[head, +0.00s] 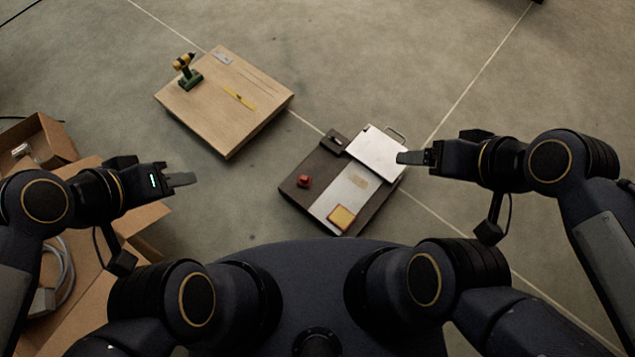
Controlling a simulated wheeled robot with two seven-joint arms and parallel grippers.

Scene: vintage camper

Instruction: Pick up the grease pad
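A small yellow square pad with a reddish edge (341,217) lies flat at the near end of the light grey strip on a low dark board. It looks most like the grease pad, though I cannot be sure from its look alone. My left gripper (184,180) is well to the left of the board, over the floor, with nothing visible in it. My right gripper (409,158) is beside the far right side of the board, close to a white panel, up and right of the pad. The fingers of each overlap in this view, so their opening is unclear.
The dark board (290,190) also carries a red knob-like item (304,181), a white panel with a handle (378,152) and a small dark box (335,141). A wooden platform (225,115) holds a drill (187,72). Open cardboard boxes (140,220) stand at left.

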